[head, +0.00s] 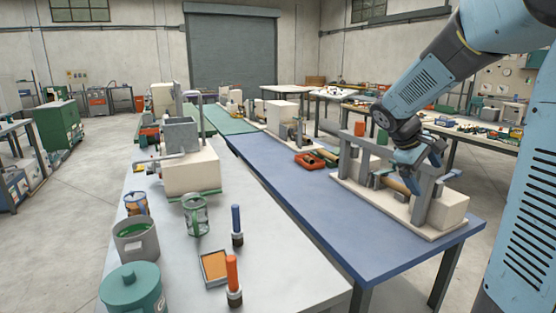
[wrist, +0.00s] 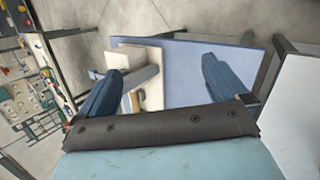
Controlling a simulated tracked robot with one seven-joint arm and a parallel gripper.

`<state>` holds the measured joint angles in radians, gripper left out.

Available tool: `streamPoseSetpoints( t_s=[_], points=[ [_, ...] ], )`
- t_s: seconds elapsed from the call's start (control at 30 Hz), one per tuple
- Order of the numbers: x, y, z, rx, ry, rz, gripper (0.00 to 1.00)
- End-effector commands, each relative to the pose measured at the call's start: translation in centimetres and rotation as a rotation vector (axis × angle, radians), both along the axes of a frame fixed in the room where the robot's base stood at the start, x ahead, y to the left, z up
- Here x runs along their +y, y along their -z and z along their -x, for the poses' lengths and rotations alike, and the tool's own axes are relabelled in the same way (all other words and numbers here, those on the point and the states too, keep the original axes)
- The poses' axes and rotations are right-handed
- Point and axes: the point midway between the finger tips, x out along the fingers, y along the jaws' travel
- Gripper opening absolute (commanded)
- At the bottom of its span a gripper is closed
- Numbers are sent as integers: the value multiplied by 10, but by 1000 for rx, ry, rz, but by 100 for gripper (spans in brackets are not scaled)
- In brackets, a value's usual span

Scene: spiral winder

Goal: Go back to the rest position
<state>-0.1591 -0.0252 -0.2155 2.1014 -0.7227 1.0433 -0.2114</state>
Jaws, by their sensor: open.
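My gripper (head: 422,168) hangs at the right of the head view, over the spiral winder (head: 433,206) on the blue table (head: 372,252). In the wrist view my gripper (wrist: 158,90) shows its two blue fingers wide apart with nothing between them. The winder has grey uprights, a cream block and a cream base, and it also shows in the wrist view (wrist: 152,88) beside and behind the left finger. In the head view the fingers overlap the winder's frame. I cannot tell whether they touch it.
A pale table (head: 265,268) at the front holds a teal lidded pot (head: 132,292), a grey pot (head: 136,243), a wire basket (head: 196,216), an orange tray (head: 214,268) and two handled tools. A red tool (head: 310,161) lies on the blue table. Its front middle is clear.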

Motion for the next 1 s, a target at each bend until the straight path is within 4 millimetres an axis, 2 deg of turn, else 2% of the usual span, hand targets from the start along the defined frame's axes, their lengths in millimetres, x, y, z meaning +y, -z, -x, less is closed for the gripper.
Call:
streamPoseSetpoints(
  t_s=[0.1, 0.6, 0.8, 1.0],
  points=[
    [15, -9, 31, -74, 44, -96, 100],
    [87, -26, 148, -343, 219, -472, 100],
    [116, -26, 189, -440, 281, -607, 100],
    [137, -23, 217, -506, 327, -704, 100]
  ],
)
